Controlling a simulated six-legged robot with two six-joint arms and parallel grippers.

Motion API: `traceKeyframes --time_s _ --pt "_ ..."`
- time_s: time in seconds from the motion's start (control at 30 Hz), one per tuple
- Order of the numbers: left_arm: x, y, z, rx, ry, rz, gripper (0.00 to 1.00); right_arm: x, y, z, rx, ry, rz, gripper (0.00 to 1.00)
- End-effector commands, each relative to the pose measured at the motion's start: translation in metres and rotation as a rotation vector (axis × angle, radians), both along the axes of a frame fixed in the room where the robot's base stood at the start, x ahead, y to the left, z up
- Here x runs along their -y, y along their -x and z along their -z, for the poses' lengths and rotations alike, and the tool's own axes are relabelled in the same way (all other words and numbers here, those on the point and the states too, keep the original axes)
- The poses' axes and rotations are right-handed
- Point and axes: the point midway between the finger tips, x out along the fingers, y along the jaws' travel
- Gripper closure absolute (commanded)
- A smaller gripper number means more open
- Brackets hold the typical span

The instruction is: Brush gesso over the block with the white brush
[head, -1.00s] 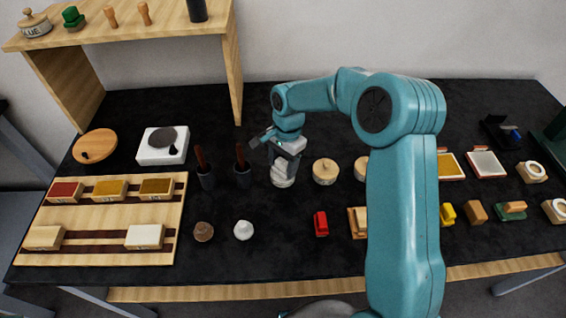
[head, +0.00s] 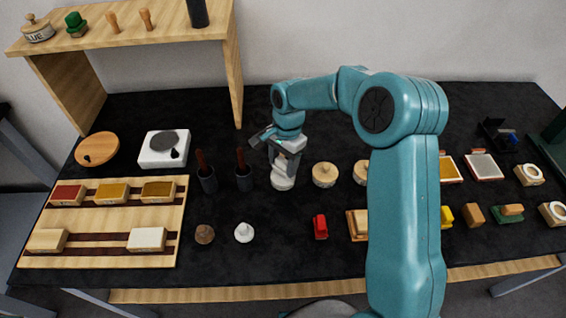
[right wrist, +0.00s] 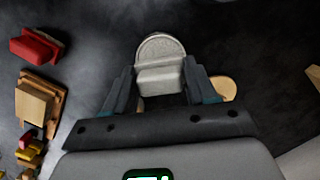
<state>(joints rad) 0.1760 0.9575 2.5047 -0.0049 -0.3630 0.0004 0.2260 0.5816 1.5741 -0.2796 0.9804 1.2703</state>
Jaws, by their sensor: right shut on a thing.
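My right gripper (head: 285,160) points down and is shut on a white, block-shaped piece (right wrist: 160,75), which shows between its fingers (right wrist: 160,88) in the right wrist view. A pale round form (right wrist: 161,46) shows just beyond that piece. In the head view the held piece and round form merge into one whitish shape (head: 284,180); I cannot tell whether it is the brush, a pot or both. On the slotted wooden board at left, a cream block (head: 47,240) and a white block (head: 147,238) lie in the front row. My left gripper is not in view.
Two dark holders with brown handles (head: 207,180) (head: 243,180) stand left of the gripper. A white knob-topped piece (head: 243,232) and a brown one (head: 205,234) stand in front. A round wooden-topped pot (head: 325,174) is close at right. A red block (head: 320,227) stands nearer the front.

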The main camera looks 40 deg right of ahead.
Motion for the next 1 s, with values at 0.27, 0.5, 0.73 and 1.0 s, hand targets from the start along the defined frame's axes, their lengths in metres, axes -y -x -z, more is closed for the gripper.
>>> traceKeyframes --time_s 0.27,0.5,0.73,1.0 --pt "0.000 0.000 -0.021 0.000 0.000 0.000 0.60 0.000 0.000 -0.029 0.002 0.000 0.000 0.68" --pt "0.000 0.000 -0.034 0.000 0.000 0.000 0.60 0.000 0.000 -0.048 0.001 0.000 -0.001 0.68" --pt "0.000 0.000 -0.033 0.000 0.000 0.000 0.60 0.000 0.000 -0.048 0.001 0.000 0.000 0.68" --pt "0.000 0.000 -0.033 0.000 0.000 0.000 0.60 0.000 0.000 -0.048 0.001 0.000 0.000 0.68"
